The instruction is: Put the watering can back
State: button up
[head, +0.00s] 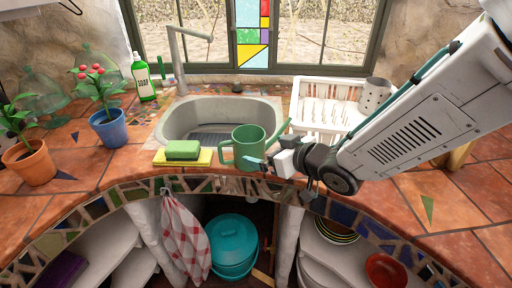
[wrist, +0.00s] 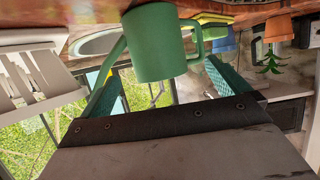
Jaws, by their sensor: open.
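The green watering can (head: 248,148) stands upright on the front rim of the counter, just before the sink. Its handle points left and its spout points up and right in the head view. My gripper (head: 268,158) is at the can's right side, low and close to its body. In the wrist view, which is upside down, the can (wrist: 155,45) lies ahead of my open gripper (wrist: 160,80), between the lines of the two fingers. I cannot tell whether a finger touches it.
A yellow and green sponge stack (head: 183,153) lies left of the can. Behind are the sink (head: 185,110) and a white dish rack (head: 325,108) with a grey cup (head: 374,95). Potted plants (head: 108,128) and a green bottle (head: 143,78) stand left. Open shelves lie below the counter.

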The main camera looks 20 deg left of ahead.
jog(key=shift+v, duration=1.7)
jog(key=w+d+r+m+t+h, duration=0.1)
jog(key=d+r+m+h, duration=0.3)
jog(key=d, duration=0.8)
jog(key=w+d+r+m+h, duration=0.15)
jog(key=d+h, duration=0.35)
jog(key=d, duration=0.6)
jog(key=s+d+r+m+g+h, duration=0.1)
jog(key=s+d+m+g, duration=0.2)
jog(key=s+d, duration=0.3)
jog(key=s+d+r+m+g+h, duration=0.1)
jog(key=s+d, duration=0.5)
jog(key=s, duration=1.1)
jog(key=r+m+g, duration=0.1)
jog(key=m+g, duration=0.1)
jog(key=g, duration=0.1)
jog(key=shift+r, duration=0.2)
jog(key=shift+d, duration=0.1)
